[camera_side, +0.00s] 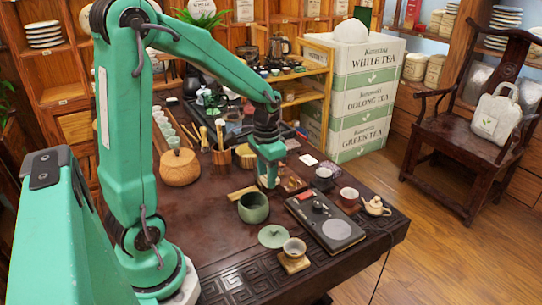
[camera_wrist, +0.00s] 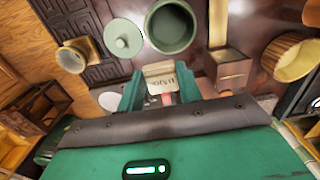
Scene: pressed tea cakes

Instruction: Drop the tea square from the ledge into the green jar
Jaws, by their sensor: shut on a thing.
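My gripper (camera_side: 268,184) points down over the table, just behind the green jar (camera_side: 253,212) in the side view. In the wrist view, its two green fingers (camera_wrist: 160,88) are shut on a small pale tea square (camera_wrist: 158,70) with dark lettering. The square cannot be made out in the side view. The jar also shows in the wrist view (camera_wrist: 170,48), open at the top and beyond the fingertips; the square is outside its mouth. A small brown wooden block (camera_wrist: 233,72), perhaps the ledge, is beside the right finger.
The jar's green lid (camera_side: 272,237) lies in front of it. A cup (camera_side: 294,247) stands on a wooden coaster. A dark tray (camera_side: 325,222) and several cups are at the right. A round wooden pot (camera_side: 180,168) is at the left. A flat wooden strip (camera_side: 241,193) lies behind the jar.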

